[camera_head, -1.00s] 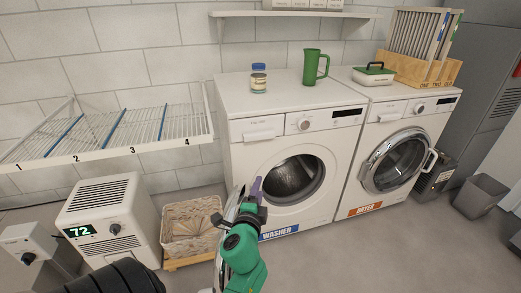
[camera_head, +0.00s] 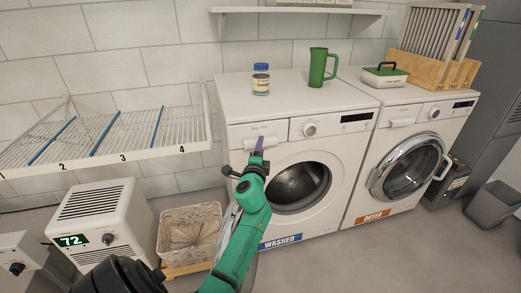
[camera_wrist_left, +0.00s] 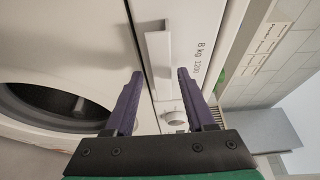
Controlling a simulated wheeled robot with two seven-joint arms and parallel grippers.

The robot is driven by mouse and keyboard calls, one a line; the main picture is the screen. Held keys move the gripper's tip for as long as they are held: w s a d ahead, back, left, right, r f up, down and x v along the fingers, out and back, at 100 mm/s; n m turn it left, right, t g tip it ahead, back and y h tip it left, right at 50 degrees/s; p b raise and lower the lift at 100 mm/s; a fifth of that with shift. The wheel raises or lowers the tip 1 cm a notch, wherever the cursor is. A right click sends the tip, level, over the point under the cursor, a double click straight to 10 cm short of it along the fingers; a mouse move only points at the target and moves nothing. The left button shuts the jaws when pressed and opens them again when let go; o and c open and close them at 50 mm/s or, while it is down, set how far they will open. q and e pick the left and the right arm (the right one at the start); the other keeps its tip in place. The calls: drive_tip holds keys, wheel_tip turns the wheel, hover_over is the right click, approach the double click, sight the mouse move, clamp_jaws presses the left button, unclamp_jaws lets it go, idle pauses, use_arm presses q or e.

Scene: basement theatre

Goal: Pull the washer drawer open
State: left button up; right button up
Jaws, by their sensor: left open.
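The white washer (camera_head: 345,160) has a closed-looking drawer (camera_head: 245,131) at the upper left of its front. The drawer's pale handle (camera_head: 262,145) is partly behind my left gripper (camera_head: 259,145), whose green arm reaches up from below. In the left wrist view, the handle (camera_wrist_left: 159,60) is a pale bar on the drawer front. My left gripper (camera_wrist_left: 161,74) is open, with one purple finger on each side of the line of the handle. I see no finger touching it. My right gripper is not in view.
The washer's round door (camera_head: 298,187) is below the drawer. A jar (camera_head: 261,80) and a green jug (camera_head: 320,67) stand on the washer top. A dryer (camera_head: 408,160) is at the right. A basket (camera_head: 188,235), heater (camera_head: 104,222) and wire rack (camera_head: 100,135) are at the left.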

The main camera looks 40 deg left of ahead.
use_arm(q)
drive_tip(key=c, duration=0.9)
clamp_jaws()
drive_tip(key=shift+d+f, duration=0.1)
idle(0.4)
